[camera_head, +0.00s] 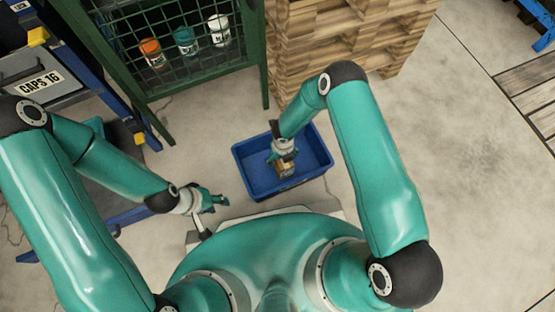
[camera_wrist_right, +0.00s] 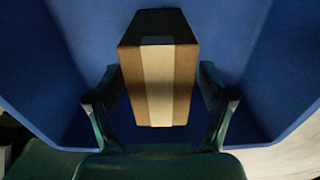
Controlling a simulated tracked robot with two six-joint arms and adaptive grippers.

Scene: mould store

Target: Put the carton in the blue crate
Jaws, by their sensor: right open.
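The blue crate (camera_head: 246,178) stands on the floor in front of my base. The carton (camera_head: 285,168) is a small brown box with a pale tape band, and it is inside the crate's walls. In the right wrist view the carton (camera_wrist_right: 160,75) sits between the two fingers of my right gripper (camera_wrist_right: 160,112). Those fingers are open, with a gap visible on each side of the carton. The blue crate wall (camera_wrist_right: 80,30) surrounds it there. My left gripper (camera_head: 216,201) is outside the crate to its left, empty; its finger gap is too small to judge.
A green mesh cage (camera_head: 180,60) with several bottles stands behind the crate at the left. Stacked wooden pallets (camera_head: 345,40) stand behind it. A blue rack with a bin labelled CAPS 16 (camera_head: 38,83) is at the far left. The floor (camera_head: 460,150) at the right is clear.

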